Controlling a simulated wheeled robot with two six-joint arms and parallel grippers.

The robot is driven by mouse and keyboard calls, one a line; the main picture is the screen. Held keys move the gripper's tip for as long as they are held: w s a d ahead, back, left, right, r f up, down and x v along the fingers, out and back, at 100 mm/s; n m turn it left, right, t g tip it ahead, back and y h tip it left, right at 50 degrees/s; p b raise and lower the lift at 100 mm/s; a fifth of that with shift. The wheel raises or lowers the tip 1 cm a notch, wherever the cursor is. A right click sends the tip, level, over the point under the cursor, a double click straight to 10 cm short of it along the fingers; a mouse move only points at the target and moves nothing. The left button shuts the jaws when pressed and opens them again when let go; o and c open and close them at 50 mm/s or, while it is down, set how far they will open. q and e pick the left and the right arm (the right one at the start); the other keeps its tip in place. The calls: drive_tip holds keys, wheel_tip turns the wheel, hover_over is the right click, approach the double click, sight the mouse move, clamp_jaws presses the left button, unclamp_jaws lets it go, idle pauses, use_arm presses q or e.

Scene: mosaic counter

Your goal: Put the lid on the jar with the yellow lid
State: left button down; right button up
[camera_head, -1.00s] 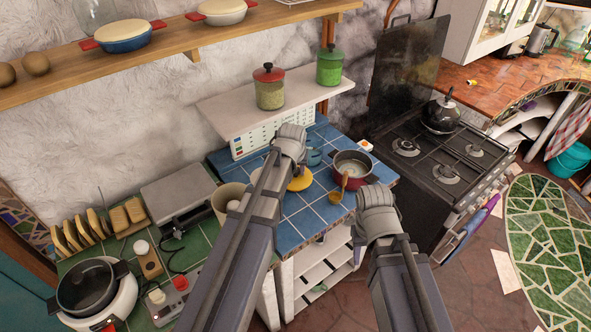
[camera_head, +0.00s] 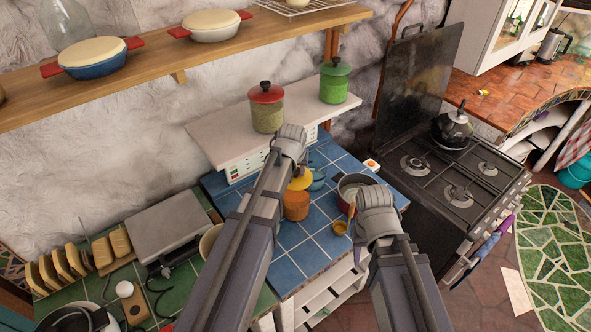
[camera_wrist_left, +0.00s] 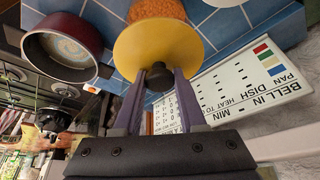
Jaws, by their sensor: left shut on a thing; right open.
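A round yellow lid (camera_wrist_left: 157,48) with a black knob is in the left wrist view. My left gripper (camera_wrist_left: 157,82) is shut on that knob. The orange, rough-sided jar (camera_wrist_left: 160,8) is beyond the lid, partly hidden by it. In the head view the jar (camera_head: 296,206) stands on the blue tiled counter, with the lid (camera_head: 301,181) seen just above and behind it. Whether lid and jar touch, I cannot tell. My left arm hides part of this area. My right gripper (camera_head: 377,212) is open and empty, off the counter's front right edge.
A dark red pot (camera_head: 345,181) and a wooden ladle (camera_head: 341,228) are right of the jar. A white shelf (camera_head: 225,140) with red-lidded (camera_head: 267,112) and green jars (camera_head: 334,82) overhangs the back. Front blue tiles are clear.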

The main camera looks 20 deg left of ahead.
sight(295, 179)
use_arm(q)
drive_tip(key=shift+f+b, duration=2.35)
drive_tip(key=shift+f, duration=0.2)
drive_tip(key=shift+f+b, duration=0.45)
drive_tip(key=shift+f, duration=0.05)
unclamp_jaws()
idle(0.4)
wheel_tip(295, 179, up, 7)
drive_tip(key=p, duration=0.7)
drive_tip(key=shift+r, duration=0.1)
drive_tip(key=shift+s, duration=0.1)
idle(0.5)
